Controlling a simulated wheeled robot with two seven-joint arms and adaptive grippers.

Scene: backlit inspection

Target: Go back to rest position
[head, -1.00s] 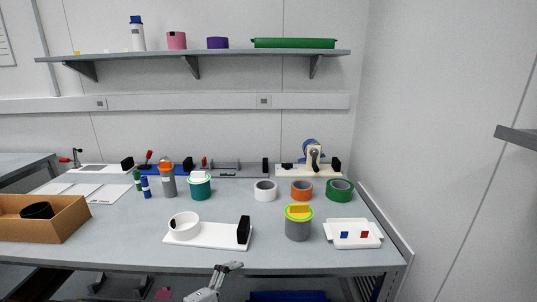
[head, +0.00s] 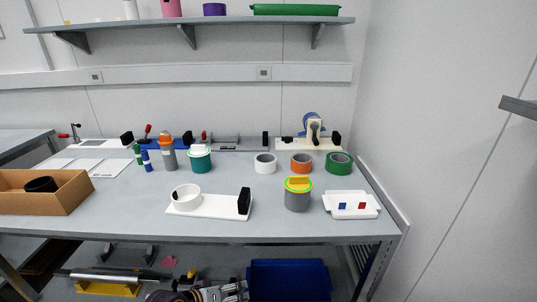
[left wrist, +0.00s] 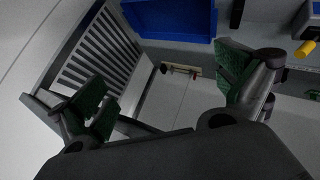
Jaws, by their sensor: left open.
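My left gripper (head: 232,291) shows at the bottom edge of the head view, low in front of the table and below its top. In the left wrist view my left gripper (left wrist: 165,88) has its two green-padded fingers spread wide, with nothing between them. My right gripper is in neither view.
The grey table (head: 120,220) holds a cardboard box (head: 75,198), a white fixture (head: 215,208), a grey can with a yellow-green lid (head: 297,197) and a white tray (head: 350,205). Below it stands a blue bin (head: 290,278), also in the left wrist view (left wrist: 172,17). A wall shelf (head: 250,21) hangs behind.

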